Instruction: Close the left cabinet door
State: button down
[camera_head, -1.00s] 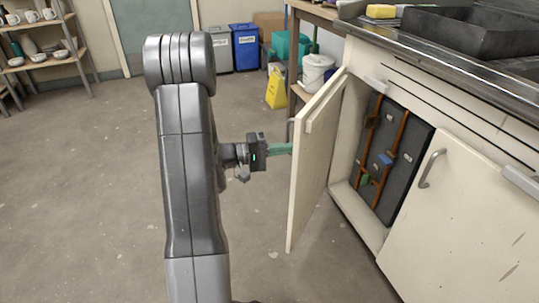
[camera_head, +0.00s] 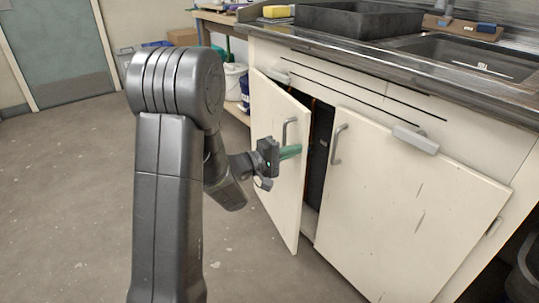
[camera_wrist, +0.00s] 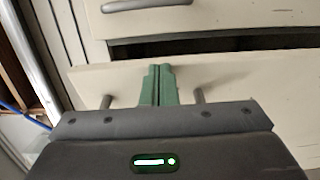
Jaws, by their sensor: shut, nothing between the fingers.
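The left cabinet door (camera_head: 270,165) is a pale, scuffed panel standing partly open, hinged at its left side. A narrow dark gap (camera_head: 318,140) shows between its free edge and the right door. Its grey bar handle (camera_head: 289,132) is near the free edge. My gripper (camera_head: 297,151) is shut and empty, with its green fingers at the door's outer face just below the handle in the head view. In the wrist view, the shut fingers (camera_wrist: 160,72) reach the door panel (camera_wrist: 245,82) between two grey handle posts. Exact contact is unclear.
The right door (camera_head: 400,200) with its handle (camera_head: 338,144) appears shut. The counter (camera_head: 400,62) above carries a dark tray (camera_head: 345,20) and a yellow sponge (camera_head: 277,11). A white bucket (camera_head: 234,80) stands beyond the left door. The floor (camera_head: 70,200) at left is clear.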

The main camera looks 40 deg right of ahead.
jog(key=shift+n+t, duration=0.5)
jog(key=shift+t, duration=0.2)
jog(key=d, duration=0.1)
jog(key=s+d, duration=0.1)
jog(key=d, duration=0.1)
jog(key=shift+s+d, duration=0.35)
jog(key=shift+s, duration=0.05)
jog(key=shift+s+d+n+t, duration=0.25)
jog(key=shift+d+t, duration=0.25)
jog(key=shift+d, duration=0.4)
jog(key=p, duration=0.3)
send_near(306, 148)
jog(key=shift+a+f, duration=0.2)
jog(key=shift+a, duration=0.9)
